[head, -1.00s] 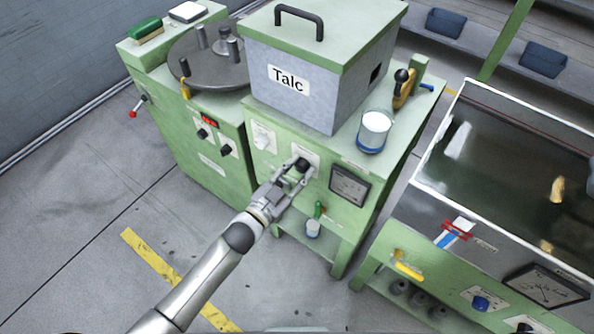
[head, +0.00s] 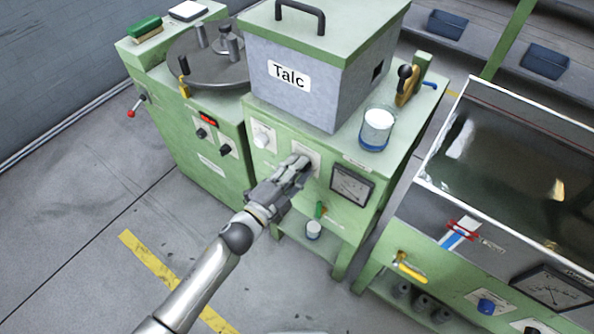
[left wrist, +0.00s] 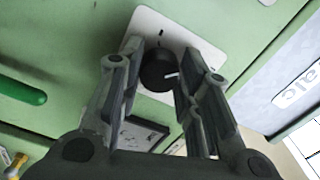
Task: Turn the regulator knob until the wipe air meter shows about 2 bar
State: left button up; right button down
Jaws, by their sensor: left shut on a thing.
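The regulator knob (left wrist: 158,72) is black with a white mark, on a white plate (left wrist: 150,24) on the green cabinet front. My left gripper (left wrist: 160,66) has its two fingers on either side of the knob and is shut on it. In the head view my left gripper (head: 302,164) covers the knob. A square dial meter (head: 352,184) is right of the knob on the same panel. Its needle reading and label are too small to read, so I cannot tell if it is the wipe air meter. My right gripper is not in view.
The grey Talc box (head: 315,85) and a cup of white powder (head: 376,130) stand on top of the cabinet. A water trough (head: 500,170) stands at right.

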pick_arm(q)
jog(key=shift+m+b, duration=1.4)
jog(key=shift+m, duration=3.1)
jog(key=o, duration=1)
jog(key=shift+r, duration=0.1)
jog(key=v, duration=1.2)
